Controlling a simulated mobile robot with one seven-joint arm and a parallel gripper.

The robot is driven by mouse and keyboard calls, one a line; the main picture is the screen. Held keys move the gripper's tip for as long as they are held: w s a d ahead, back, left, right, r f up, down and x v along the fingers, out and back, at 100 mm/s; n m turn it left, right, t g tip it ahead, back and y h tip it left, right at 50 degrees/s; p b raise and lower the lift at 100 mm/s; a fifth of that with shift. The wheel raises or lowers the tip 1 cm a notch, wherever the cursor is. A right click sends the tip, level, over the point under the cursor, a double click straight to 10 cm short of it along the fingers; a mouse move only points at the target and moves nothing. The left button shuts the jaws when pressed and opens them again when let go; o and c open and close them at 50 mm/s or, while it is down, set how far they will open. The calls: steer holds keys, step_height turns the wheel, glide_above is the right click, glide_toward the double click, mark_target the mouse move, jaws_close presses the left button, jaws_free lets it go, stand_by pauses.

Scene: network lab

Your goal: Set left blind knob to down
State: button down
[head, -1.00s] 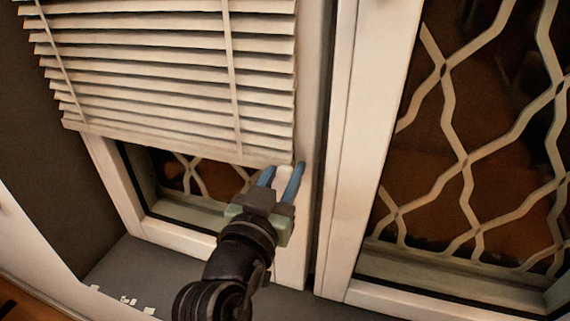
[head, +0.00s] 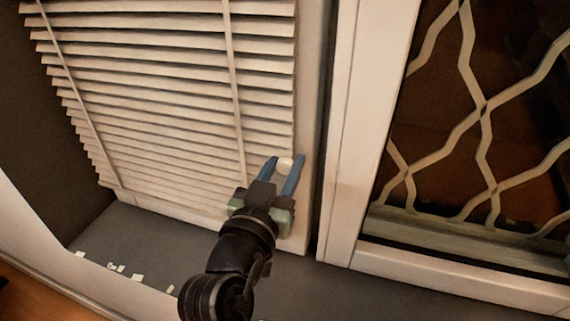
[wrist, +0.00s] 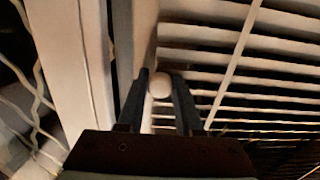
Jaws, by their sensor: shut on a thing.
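The left blind knob (head: 284,163) is a small pale rounded piece at the right edge of the left blind. In the wrist view the knob (wrist: 160,86) sits between the two fingers of my gripper. My gripper (head: 285,162) has blue fingers and is shut on the knob, one finger on each side. The left blind (head: 170,110) is white and slatted. It hangs down across the left window to near the sill, and its lower right part is hidden behind my gripper. The blind's slats also show in the wrist view (wrist: 245,75).
A grey sill (head: 150,235) runs below the window, with several small pale scraps (head: 120,267) on it. A white frame post (head: 365,140) stands right of the blind. The right window shows a pale lattice (head: 480,110) over dark glass.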

steer(key=shift+f, duration=0.45)
steer(key=c, duration=0.9)
jaws_free()
steer(key=shift+o, duration=1.6)
steer(key=shift+r, duration=0.15)
steer(key=v, duration=1.3)
steer(key=shift+r, duration=0.1)
